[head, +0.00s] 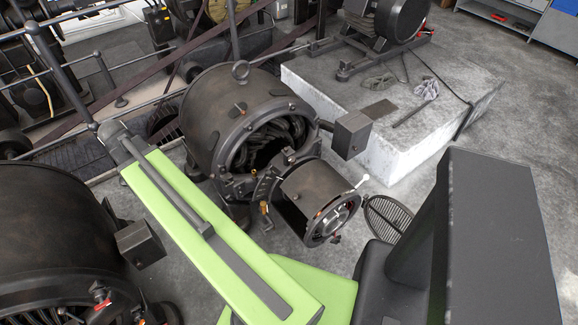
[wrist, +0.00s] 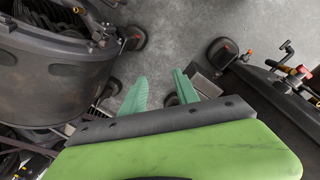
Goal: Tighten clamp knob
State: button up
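My gripper (wrist: 161,84) shows in the wrist view with two teal fingers apart and nothing between them. It is open above the grey floor, between two dark machines. In the wrist view, the dynamo at right carries a red knob (wrist: 304,69) and a small black crank handle (wrist: 288,48). Both are well to the right of the fingers and untouched. I cannot tell which part is the clamp knob. In the head view, a large dynamo (head: 205,118) stands in the middle, and another dynamo (head: 50,235) with red-handled fittings (head: 102,304) is at lower left. My fingers are not visible there.
My green arm crosses the head view between the two dynamos. A pale plinth (head: 400,120) stands behind, bearing a motor, cloths and tools. A round grille (head: 388,216) lies near the middle dynamo's end. Railings and belts run along the left. Open floor lies at right.

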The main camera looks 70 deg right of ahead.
jog(key=s+d+f+n+b, duration=0.1)
jog(key=s+d, duration=0.2)
jog(key=d, duration=0.4)
jog(key=s+d+f+g+h+b, duration=0.1)
jog(key=s+d+f, duration=0.15)
jog(key=d, duration=0.35)
jog(key=s+d+f+n+b, duration=0.1)
jog(key=s+d, duration=0.2)
jog(key=d, duration=0.4)
jog(key=n+g+b, duration=0.2)
jog(key=n+b, duration=0.1)
send_near(290, 160)
jog(key=shift+h, duration=0.4)
jog(key=b+x, duration=0.5)
jog(key=b, duration=0.3)
jog(key=b+x, duration=0.5)
jog(key=b, duration=0.3)
jog(key=shift+a+f, duration=0.15)
jog(key=shift+f, duration=0.2)
jog(key=shift+r, duration=0.15)
grip_shut()
jog(key=shift+a, duration=0.1)
